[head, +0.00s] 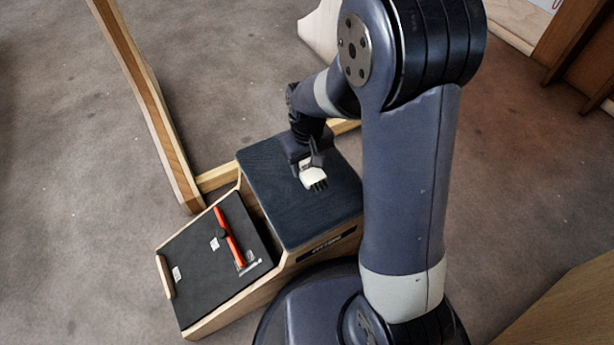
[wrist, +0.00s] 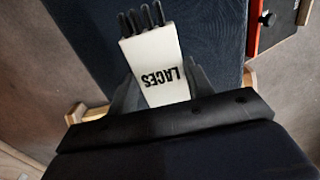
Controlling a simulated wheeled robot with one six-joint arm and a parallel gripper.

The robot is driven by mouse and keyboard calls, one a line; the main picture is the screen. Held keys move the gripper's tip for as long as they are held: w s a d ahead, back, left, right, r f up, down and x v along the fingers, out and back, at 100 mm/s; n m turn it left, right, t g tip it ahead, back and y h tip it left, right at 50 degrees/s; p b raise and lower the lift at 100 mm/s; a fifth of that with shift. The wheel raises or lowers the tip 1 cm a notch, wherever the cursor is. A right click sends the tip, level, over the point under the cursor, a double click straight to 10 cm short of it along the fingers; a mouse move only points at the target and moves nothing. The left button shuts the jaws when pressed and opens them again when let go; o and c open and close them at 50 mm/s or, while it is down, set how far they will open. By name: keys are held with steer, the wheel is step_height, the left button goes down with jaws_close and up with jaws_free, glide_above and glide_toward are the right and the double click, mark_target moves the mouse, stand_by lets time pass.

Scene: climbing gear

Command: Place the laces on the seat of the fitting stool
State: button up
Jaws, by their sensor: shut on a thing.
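The laces are a white sleeve printed "LACES" with dark lace ends sticking out of one end; they show in the head view (head: 313,178) and the wrist view (wrist: 154,62). My gripper (head: 308,166) is shut on the laces, with a dark finger on each side of the sleeve in the wrist view (wrist: 163,88). The fitting stool has a dark blue padded seat (head: 290,218), which also shows in the wrist view (wrist: 212,45). The laces are over the seat; I cannot tell whether they touch it.
The stool's sloping black ramp (head: 190,262) is at its left, with an orange-red bar (head: 229,236) on it. A wooden frame (head: 150,95) stands behind the stool. Grey-brown floor (head: 90,230) is open to the left.

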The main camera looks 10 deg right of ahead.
mark_target(308, 175)
steer(key=shift+f+b, duration=0.9)
steer(key=shift+f, duration=1.4)
steer(key=shift+f, duration=0.15)
steer(key=o, duration=0.9)
steer(key=shift+o, duration=0.2)
step_height(308, 175, up, 12)
steer(key=p, duration=0.4)
steer(key=shift+r+p, duration=0.2)
steer(key=shift+p, duration=0.2)
